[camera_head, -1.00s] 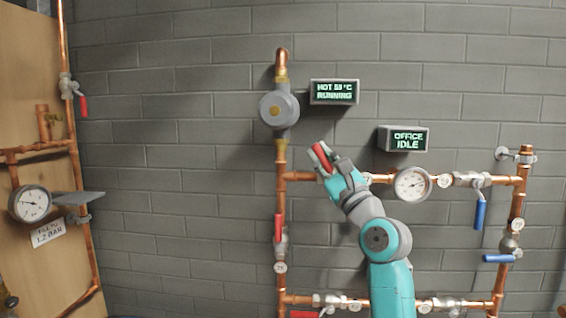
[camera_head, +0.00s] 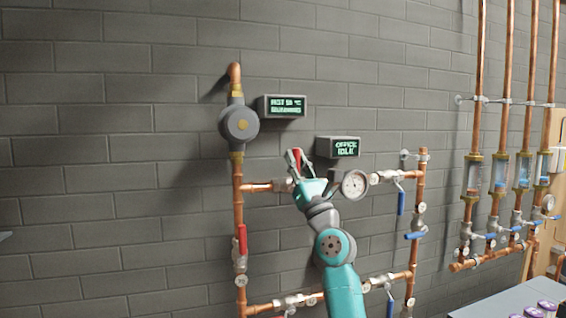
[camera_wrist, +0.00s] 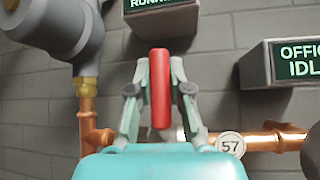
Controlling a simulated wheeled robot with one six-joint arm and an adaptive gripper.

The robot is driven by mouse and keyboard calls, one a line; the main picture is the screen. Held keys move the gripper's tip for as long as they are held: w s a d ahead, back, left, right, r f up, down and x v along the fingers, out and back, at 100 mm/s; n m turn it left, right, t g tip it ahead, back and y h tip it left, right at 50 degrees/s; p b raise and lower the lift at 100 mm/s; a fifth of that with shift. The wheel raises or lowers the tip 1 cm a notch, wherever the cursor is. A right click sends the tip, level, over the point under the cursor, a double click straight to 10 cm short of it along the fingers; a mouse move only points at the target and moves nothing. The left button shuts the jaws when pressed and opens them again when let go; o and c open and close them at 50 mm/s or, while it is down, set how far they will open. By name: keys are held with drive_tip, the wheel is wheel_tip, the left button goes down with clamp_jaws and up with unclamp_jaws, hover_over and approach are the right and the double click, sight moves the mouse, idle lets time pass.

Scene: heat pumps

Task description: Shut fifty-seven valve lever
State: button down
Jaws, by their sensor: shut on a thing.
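The red lever (camera_wrist: 160,88) stands roughly upright between the two fingers of my gripper (camera_wrist: 160,95) in the wrist view. A round tag reading 57 (camera_wrist: 230,146) sits on the horizontal copper pipe (camera_wrist: 262,143), just right of the lever's lower end. My gripper is shut on the lever; it also shows in the head view (camera_head: 297,162), left of the gauge (camera_head: 354,184). The valve body is mostly hidden behind my gripper.
The grey pump (camera_head: 239,124) is up and left of my gripper. An OFFICE IDLE display (camera_head: 338,147) is close on the right. Blue levers (camera_head: 401,202) are to the right. Bare wall lies left.

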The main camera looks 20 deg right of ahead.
drive_tip(key=shift+d, duration=0.1)
drive_tip(key=c, duration=1.1)
unclamp_jaws()
drive_tip(key=shift+f, duration=0.1)
drive_tip(key=v, duration=1.2)
